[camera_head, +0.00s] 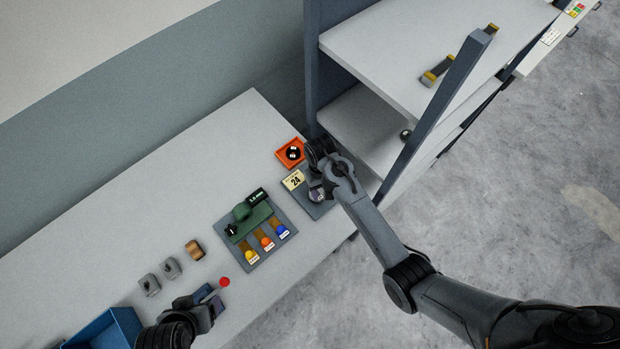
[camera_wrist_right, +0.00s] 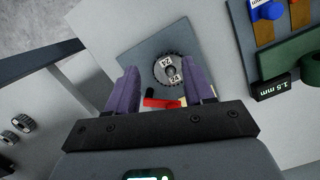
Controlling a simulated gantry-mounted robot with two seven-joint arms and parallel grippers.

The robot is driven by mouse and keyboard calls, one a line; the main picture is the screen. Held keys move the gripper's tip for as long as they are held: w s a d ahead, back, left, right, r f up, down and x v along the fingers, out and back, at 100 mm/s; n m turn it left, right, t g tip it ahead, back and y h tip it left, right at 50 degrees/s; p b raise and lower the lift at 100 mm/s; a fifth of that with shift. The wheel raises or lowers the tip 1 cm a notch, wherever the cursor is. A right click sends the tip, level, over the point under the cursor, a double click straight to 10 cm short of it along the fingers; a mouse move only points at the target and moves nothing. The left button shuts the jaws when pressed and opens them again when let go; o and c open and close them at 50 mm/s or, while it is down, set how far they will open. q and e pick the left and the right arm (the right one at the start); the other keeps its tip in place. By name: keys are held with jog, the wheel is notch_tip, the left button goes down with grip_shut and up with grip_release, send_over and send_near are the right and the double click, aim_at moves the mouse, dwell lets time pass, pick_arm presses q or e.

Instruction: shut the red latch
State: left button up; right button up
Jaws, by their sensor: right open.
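The red latch (camera_wrist_right: 160,103) shows in the right wrist view as a short red bar just below a black toothed wheel (camera_wrist_right: 171,69) with white number labels. Both are on a grey-blue plate (camera_wrist_right: 140,55). My right gripper (camera_wrist_right: 163,92) is open, its purple fingers on either side of the latch with nothing visibly clamped. I cannot tell whether they touch it. In the head view my right gripper (camera_head: 317,188) is over the plate (camera_head: 318,209) and hides the latch. My left gripper (camera_head: 207,306) is low in the head view, near a red knob (camera_head: 224,282); its jaws are unclear.
A yellow "24" card (camera_head: 293,180) and an orange tray (camera_head: 284,158) are close to my right gripper. A green device (camera_head: 251,218) with coloured knobs sits to the left. A shelf rack (camera_head: 370,50) stands behind. A blue bin (camera_head: 120,326) is at lower left.

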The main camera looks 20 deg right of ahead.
jog(key=w+r+t+b, duration=0.1)
jog(key=w+r+t, duration=0.1)
jog(key=w+r, duration=0.55)
jog(key=f, duration=0.7)
jog(key=w+f, duration=0.1)
jog(key=f, duration=0.3)
jog(key=shift+a+f, duration=0.1)
jog(key=shift+a, duration=0.1)
jog(key=shift+s, duration=0.1)
grip_shut()
